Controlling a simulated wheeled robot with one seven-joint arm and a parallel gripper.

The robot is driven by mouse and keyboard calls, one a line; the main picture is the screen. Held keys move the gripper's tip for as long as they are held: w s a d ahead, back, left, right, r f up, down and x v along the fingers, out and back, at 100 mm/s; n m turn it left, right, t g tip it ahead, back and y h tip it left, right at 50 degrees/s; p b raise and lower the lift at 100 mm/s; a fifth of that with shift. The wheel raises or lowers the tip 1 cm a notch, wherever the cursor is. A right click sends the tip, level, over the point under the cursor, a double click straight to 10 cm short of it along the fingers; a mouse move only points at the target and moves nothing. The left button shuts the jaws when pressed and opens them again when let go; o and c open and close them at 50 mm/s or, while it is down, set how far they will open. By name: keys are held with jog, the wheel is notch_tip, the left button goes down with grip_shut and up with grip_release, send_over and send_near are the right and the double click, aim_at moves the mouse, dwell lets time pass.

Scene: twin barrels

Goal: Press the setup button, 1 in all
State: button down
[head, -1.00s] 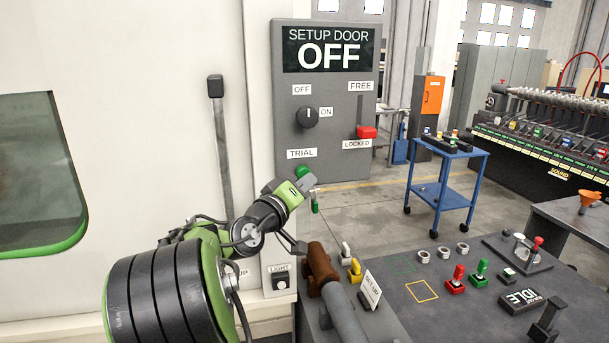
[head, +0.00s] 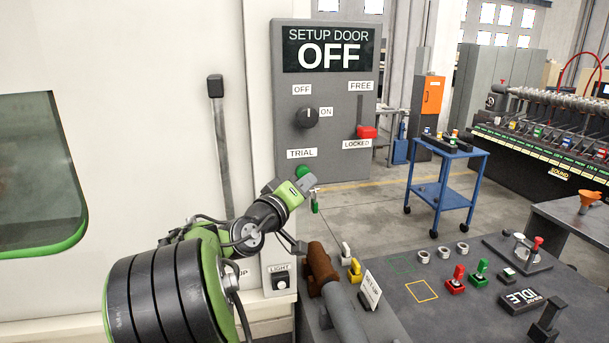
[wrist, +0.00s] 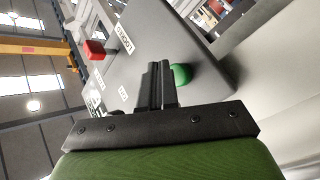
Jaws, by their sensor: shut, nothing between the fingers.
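The grey setup door panel (head: 338,80) reads "SETUP DOOR OFF". A round green button (head: 302,172) is low on it, under the "TRIAL" label, partly hidden by my gripper (head: 304,183). In the wrist view, my gripper (wrist: 156,82) is shut and empty, its fingertips in front of the panel. The green button (wrist: 181,74) shows just right of the fingers; I cannot tell whether they touch. The black knob (head: 307,117) and the red handle (head: 367,132) at "LOCKED" are higher up. A "SET UP" sign (head: 371,289) stands on the bench.
The dark bench (head: 400,300) at lower right holds yellow, red and green levers and grey rings. A small green piece (head: 315,207) shows beside my gripper. A "LIGHT" switch (head: 281,282) is below. A blue cart (head: 445,175) stands behind on open floor.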

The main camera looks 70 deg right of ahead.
jog(key=shift+w+d, duration=0.1)
dwell(0.3)
jog(key=shift+w+d, duration=0.15)
jog(key=shift+d, duration=0.15)
jog(key=shift+w+d, duration=0.3)
jog(key=shift+d, duration=0.15)
dwell(0.9)
jog(key=shift+a, duration=0.1)
jog(key=shift+s+a+b, duration=0.35)
jog(key=shift+s+a, duration=0.15)
jog(key=shift+a, duration=0.25)
jog(key=s+a, duration=0.1)
jog(key=a+b, duration=0.1)
jog(key=a, duration=0.1)
jog(key=s+a+b, duration=0.1)
jog(key=shift+s+a, duration=0.15)
jog(key=shift+s, duration=0.15)
